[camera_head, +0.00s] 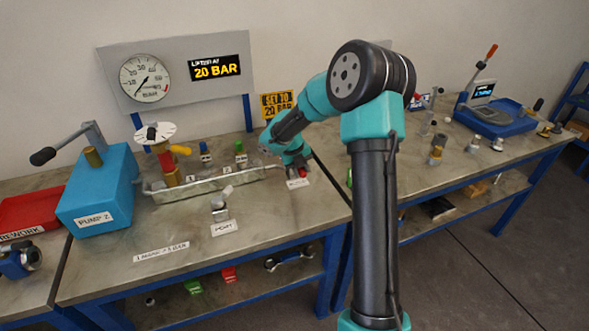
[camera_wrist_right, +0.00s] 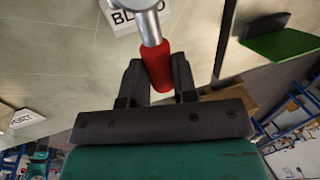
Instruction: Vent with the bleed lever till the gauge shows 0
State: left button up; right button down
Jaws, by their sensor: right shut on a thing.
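The bleed lever has a red grip (camera_wrist_right: 157,62) on a silver shaft beside a white label starting "BL" (camera_wrist_right: 122,18). My right gripper (camera_wrist_right: 158,80) is shut on the red grip, one dark finger on each side. In the head view the right gripper (camera_head: 297,168) is at the right front of the bench, with a bit of the red lever (camera_head: 303,172) showing. The round gauge (camera_head: 145,78) stands on the grey back panel; its needle points to the lower left, but the exact reading is too small to tell. My left gripper is not in view.
A display (camera_head: 216,68) reads "LIFTED AT 20 BAR". The bench front is mostly clear.

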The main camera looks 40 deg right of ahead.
jog(key=shift+d, duration=0.1)
dwell(0.3)
jog(key=c, duration=0.9)
grip_release()
jog(key=shift+r, duration=0.15)
jog(key=v, duration=1.7)
jog(key=shift+s+r, duration=0.1)
